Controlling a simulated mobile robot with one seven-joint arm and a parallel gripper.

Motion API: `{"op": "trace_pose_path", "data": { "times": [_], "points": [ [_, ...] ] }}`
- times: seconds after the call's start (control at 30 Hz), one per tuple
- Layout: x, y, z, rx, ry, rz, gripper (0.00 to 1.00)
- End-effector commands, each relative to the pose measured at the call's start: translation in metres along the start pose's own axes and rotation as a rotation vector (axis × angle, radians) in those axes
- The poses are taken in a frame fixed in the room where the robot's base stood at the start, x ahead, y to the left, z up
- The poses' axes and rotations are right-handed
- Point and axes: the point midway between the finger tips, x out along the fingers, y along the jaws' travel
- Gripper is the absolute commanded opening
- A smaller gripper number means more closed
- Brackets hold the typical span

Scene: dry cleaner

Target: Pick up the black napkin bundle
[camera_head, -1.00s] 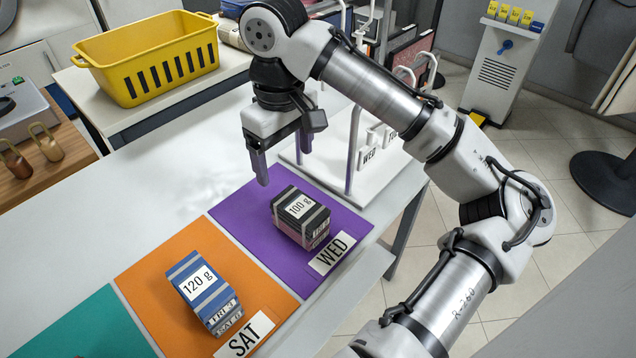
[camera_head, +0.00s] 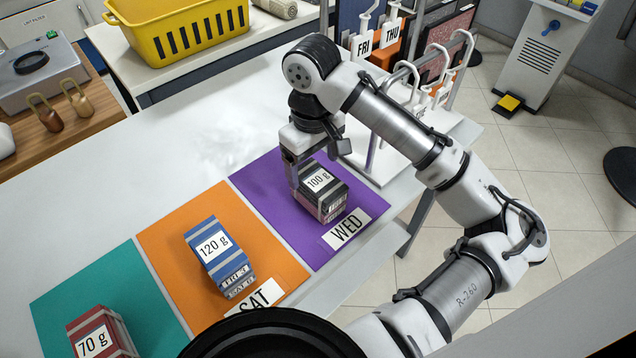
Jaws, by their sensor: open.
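The black napkin bundle (camera_head: 334,203), banded in grey and labelled 100 g, lies on the purple WED mat (camera_head: 262,184). My gripper (camera_head: 308,182) points down over the bundle's far side, with a finger visible at its far left edge. The jaws are open; the far finger is mostly hidden, and I cannot tell whether either finger touches the bundle.
A blue 120 g bundle (camera_head: 220,252) lies on the orange SAT mat (camera_head: 168,233). A red 70 g bundle (camera_head: 100,335) lies on the teal mat (camera_head: 75,283). A white rack (camera_head: 385,150) stands close behind my gripper. The white table (camera_head: 190,130) is clear at left.

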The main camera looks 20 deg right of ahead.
Motion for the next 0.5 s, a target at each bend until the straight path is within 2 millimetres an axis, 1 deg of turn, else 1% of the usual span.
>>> {"op": "trace_pose_path", "data": {
  "times": [0.23, 0.33, 0.5],
  "points": [
    [0.034, -0.003, 0.002, 0.003, -0.001, -0.001, 0.82],
    [0.041, -0.003, 0.002, 0.002, -0.001, -0.001, 0.82],
    [0.042, -0.003, 0.001, 0.001, 0.0, -0.001, 0.82]
  ]
}}
